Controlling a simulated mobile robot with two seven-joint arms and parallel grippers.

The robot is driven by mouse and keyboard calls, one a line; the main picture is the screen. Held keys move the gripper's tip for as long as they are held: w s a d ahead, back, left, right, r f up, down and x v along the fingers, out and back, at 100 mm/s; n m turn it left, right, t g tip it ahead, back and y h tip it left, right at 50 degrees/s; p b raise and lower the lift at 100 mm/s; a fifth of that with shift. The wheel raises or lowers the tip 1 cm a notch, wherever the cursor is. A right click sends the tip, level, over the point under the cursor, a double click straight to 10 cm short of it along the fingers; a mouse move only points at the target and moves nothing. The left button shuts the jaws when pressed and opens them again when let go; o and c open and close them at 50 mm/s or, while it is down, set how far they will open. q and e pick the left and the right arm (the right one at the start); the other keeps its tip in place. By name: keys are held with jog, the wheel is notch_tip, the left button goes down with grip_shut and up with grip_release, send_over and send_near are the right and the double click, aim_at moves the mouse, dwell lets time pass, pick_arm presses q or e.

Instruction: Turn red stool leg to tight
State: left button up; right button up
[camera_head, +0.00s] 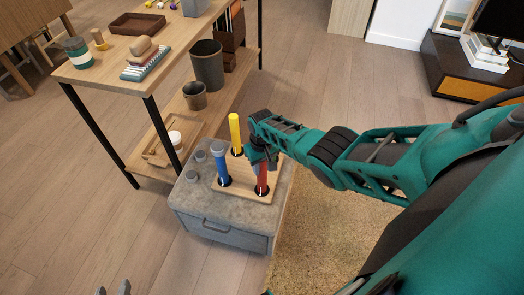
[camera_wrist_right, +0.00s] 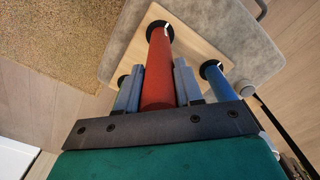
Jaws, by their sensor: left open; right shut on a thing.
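The red stool leg (camera_head: 262,182) stands upright in a dark hole near the front right corner of the light wooden stool board (camera_head: 240,202). My right gripper (camera_head: 262,162) is shut on its upper part. In the right wrist view the red leg (camera_wrist_right: 160,62) runs between the two grey fingers of this gripper (camera_wrist_right: 158,85). A blue leg (camera_head: 222,170) and a yellow leg (camera_head: 235,132) also stand in the board. The blue leg (camera_wrist_right: 221,88) shows beside the gripper in the wrist view. My left gripper (camera_head: 113,289) shows only its fingertips, apart and empty, at the bottom edge.
The board lies on a grey box with a drawer (camera_head: 215,229). A wooden shelf table (camera_head: 107,65) with bins and small items stands behind. A tan shag rug (camera_head: 325,230) lies to the right.

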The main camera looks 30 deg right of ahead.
jog(key=o, duration=1)
jog(key=shift+o, duration=0.2)
notch_tip(320, 180, up, 12)
jog(key=p, duration=0.7)
jog(key=shift+r, duration=0.5)
jog(key=shift+f, duration=0.1)
